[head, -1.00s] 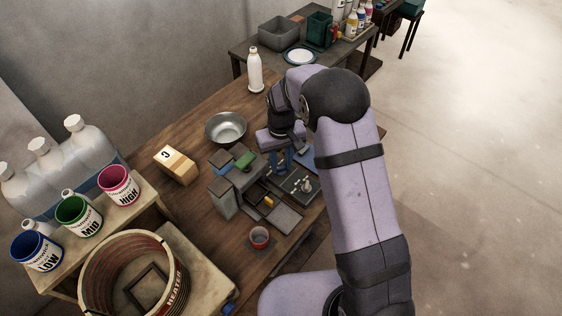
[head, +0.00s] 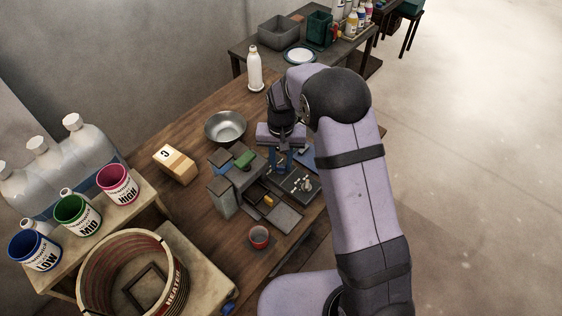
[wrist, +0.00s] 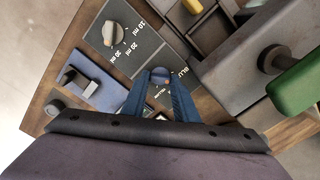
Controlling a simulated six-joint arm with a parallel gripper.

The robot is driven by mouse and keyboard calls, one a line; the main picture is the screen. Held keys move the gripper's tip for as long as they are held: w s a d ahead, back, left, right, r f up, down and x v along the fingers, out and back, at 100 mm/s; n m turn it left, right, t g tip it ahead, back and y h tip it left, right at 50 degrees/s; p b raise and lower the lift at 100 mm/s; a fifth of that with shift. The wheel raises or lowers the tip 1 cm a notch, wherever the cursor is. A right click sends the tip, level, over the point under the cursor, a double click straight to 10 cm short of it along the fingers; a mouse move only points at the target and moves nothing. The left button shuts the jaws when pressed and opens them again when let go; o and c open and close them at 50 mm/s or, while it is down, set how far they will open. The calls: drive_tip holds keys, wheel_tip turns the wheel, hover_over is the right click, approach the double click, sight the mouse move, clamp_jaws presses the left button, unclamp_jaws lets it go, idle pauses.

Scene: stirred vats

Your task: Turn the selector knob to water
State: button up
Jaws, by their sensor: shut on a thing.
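A second knob (wrist: 114,35) with ml marks is on the same panel. A blue plate with a black lever (wrist: 82,82) is at left. The green-handled grey box (wrist: 270,30) stands close at right.

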sight(282, 166)
drive_tip(key=m, duration=0.7)
drive_tip(key=shift+r, duration=0.1)
idle(0.4)
drive_tip(key=shift+w, duration=0.1)
drive_tip(key=o, duration=0.8)
drive_tip(key=shift+r+b, duration=1.35)
drive_tip(key=shift+r, duration=2.3)
drive_tip(key=shift+d, duration=0.1)
